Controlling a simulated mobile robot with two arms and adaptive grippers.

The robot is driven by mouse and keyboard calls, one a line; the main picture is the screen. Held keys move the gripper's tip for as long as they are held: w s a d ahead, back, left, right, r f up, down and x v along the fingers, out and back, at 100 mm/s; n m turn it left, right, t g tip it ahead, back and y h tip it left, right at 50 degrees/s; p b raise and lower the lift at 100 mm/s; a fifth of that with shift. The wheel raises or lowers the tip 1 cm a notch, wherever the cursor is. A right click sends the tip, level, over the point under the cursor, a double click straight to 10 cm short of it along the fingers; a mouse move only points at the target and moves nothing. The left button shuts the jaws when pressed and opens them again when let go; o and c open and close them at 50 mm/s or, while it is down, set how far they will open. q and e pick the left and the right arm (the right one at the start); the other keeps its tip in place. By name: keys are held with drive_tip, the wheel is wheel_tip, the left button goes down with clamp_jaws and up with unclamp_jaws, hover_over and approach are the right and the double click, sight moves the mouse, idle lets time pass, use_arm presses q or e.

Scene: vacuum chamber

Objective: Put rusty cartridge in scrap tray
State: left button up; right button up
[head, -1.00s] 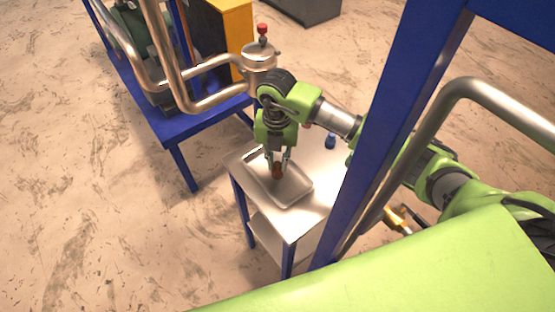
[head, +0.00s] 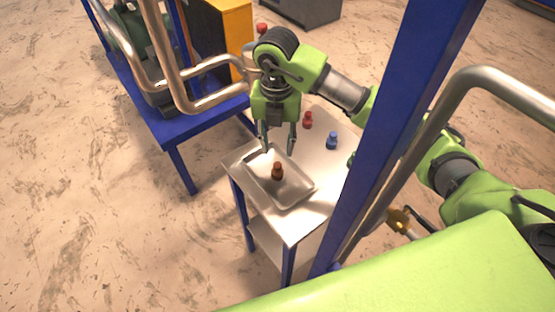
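The rusty cartridge (head: 277,171), small and brown-orange, stands upright in the scrap tray (head: 291,202), a shallow metal tray on the small table. My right gripper (head: 278,150) is above and behind the cartridge, its two fingers spread apart and empty. It does not touch the cartridge. My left gripper is not in view.
A red cartridge (head: 308,120) and a blue cartridge (head: 332,140) stand on the table (head: 319,206) behind and right of the tray. A blue post (head: 398,125) rises at the right. Steel pipes (head: 184,90) and a blue frame (head: 190,126) stand at the left.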

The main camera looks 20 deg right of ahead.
drive_tip(key=shift+r, duration=2.3)
